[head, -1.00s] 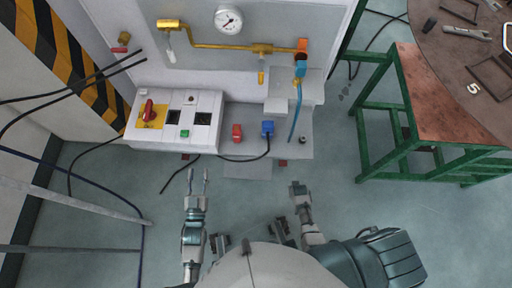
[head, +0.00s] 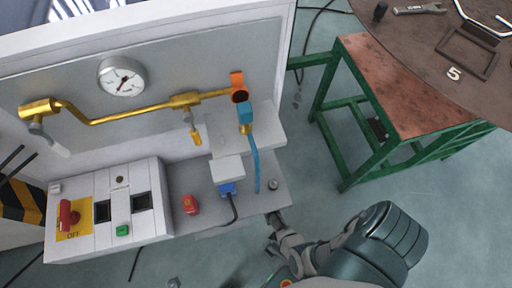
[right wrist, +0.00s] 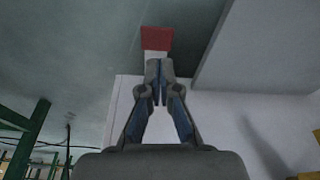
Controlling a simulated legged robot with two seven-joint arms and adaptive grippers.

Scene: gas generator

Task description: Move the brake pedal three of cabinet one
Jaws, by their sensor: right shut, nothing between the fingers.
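In the right wrist view a red pedal pad (right wrist: 157,38) on a pale stem lies straight ahead of my right gripper (right wrist: 158,85). The gripper is shut and empty, its fingertips just below the pad in the picture; I cannot tell whether they touch it. In the head view my right gripper (head: 274,220) is at the front edge of the cabinet (head: 200,219), near its right end, and the pedal is hidden there. A small grey part at the bottom edge, likely the tip of my left gripper (head: 173,283), shows too little to tell its state.
A gauge (head: 121,77) and yellow pipe (head: 130,115) are behind. A green-legged table (head: 400,85) stands right; floor between is clear.

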